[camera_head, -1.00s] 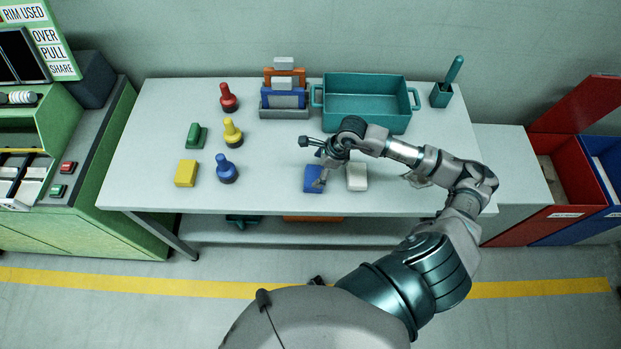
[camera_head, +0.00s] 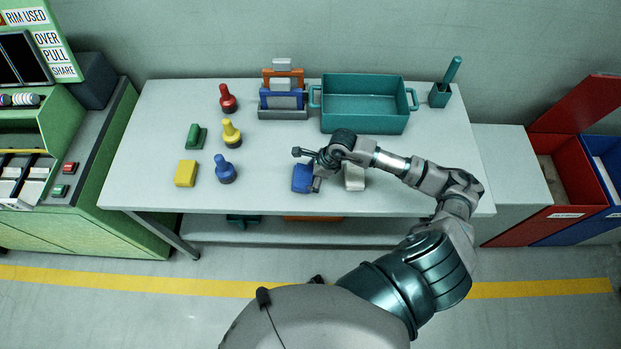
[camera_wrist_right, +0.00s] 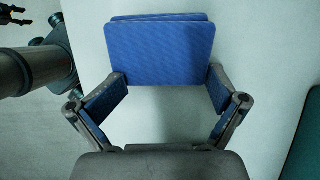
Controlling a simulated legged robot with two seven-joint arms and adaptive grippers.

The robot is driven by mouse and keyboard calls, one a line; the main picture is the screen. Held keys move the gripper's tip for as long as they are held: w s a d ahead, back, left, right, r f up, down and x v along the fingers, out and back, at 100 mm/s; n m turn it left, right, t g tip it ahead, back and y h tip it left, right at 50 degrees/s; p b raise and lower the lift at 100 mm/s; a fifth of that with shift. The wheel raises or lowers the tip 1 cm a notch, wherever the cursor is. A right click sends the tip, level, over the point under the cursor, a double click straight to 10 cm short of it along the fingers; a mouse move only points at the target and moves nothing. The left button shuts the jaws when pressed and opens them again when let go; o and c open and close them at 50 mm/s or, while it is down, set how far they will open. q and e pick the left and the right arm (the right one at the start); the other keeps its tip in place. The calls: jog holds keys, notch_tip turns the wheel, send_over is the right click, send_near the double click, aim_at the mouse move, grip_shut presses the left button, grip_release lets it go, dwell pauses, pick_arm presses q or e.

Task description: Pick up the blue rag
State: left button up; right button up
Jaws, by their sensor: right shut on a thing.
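The blue rag (camera_head: 302,178) is a folded block near the front edge of the white table, and it fills the upper middle of the right wrist view (camera_wrist_right: 163,52). My right gripper (camera_head: 316,182) is shut on it, with one finger on each side of the rag in the right wrist view (camera_wrist_right: 167,78). The rag looks slightly tilted; any gap under it is hard to judge. My left gripper does not show in the head view.
A white block (camera_head: 354,177) stands just right of the gripper.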

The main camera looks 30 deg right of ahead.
aim_at(311, 176)
jog(key=shift+s+d+f, duration=0.2)
jog(key=shift+d+f, duration=0.2)
jog(key=shift+c, duration=0.9)
jog(key=shift+w+r, duration=0.1)
jog(key=shift+r, duration=0.25)
grip_shut()
jog(key=r, duration=0.8)
jog(key=shift+w+a+r, duration=0.25)
jog(key=shift+w+a, duration=0.05)
jog(key=shift+a+r, duration=0.1)
jog(key=shift+r, duration=0.45)
jog(key=o, duration=0.7)
grip_release()
jog(key=shift+d, duration=0.4)
jog(key=shift+o, duration=1.1)
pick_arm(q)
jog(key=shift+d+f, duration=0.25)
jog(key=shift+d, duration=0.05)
pick_arm(e)
jog(key=shift+a, duration=0.2)
